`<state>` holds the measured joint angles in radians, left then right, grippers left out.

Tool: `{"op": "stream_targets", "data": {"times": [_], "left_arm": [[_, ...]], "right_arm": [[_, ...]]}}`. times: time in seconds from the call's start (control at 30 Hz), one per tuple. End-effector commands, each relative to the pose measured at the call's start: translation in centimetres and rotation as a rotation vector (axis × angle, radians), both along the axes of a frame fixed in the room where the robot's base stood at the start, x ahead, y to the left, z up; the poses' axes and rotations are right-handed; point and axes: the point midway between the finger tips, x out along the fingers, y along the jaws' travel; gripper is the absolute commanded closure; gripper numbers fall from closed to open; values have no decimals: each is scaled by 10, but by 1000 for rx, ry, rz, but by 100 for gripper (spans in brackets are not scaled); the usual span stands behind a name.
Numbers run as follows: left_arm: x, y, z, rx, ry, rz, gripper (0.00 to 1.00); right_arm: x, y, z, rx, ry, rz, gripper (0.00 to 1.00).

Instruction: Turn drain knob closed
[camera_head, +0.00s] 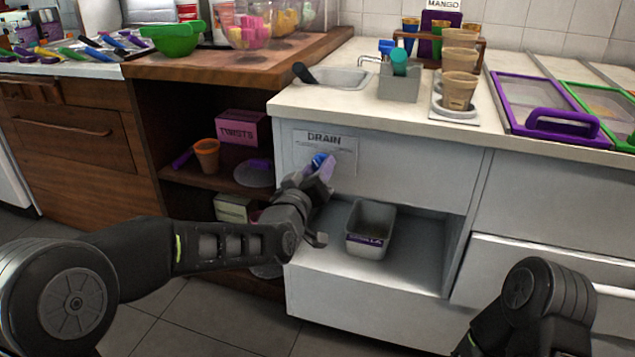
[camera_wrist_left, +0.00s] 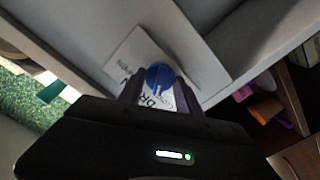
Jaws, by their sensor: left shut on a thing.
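The blue drain knob (camera_head: 319,159) sits on the white cabinet front, just below the label that reads DRAIN (camera_head: 324,140). My left gripper (camera_head: 322,168) reaches up to it from the lower left and is shut on it. In the left wrist view the round blue knob (camera_wrist_left: 159,77) sits between the two fingertips, with the label (camera_wrist_left: 140,55) behind it. The gripper hides part of the knob and part of the panel. Of my right arm, only a dark link shows at the lower right; its gripper is out of view.
A grey bin (camera_head: 370,228) stands on the open shelf below the knob. A wooden shelf at left holds a TWISTS box (camera_head: 243,129) and an orange cup (camera_head: 207,155). Above are the counter with a small sink (camera_head: 340,77), a cup stand (camera_head: 458,92) and a purple-framed lid (camera_head: 545,104).

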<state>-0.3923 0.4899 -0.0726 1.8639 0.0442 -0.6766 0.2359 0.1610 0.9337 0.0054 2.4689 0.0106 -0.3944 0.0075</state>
Motion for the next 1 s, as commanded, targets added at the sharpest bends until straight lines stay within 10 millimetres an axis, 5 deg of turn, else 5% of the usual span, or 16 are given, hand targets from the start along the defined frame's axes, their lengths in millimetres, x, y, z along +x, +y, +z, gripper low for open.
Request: {"op": "stream_targets", "data": {"times": [0.27, 0.9, 0.93, 1.0], "left_arm": [[0, 0, -4, -161, 55, -1, 100], [-1, -1, -2, -222, 78, -2, 100], [-1, -1, -2, -222, 78, -2, 57], [-1, -1, -2, -222, 77, -2, 52]], "right_arm": [[4, 1, -24, -2, -11, -5, 64], [5, 0, -27, 0, -11, -5, 64], [5, 0, -27, 0, -10, -5, 64], [5, 0, -27, 0, -10, -5, 64]]}}
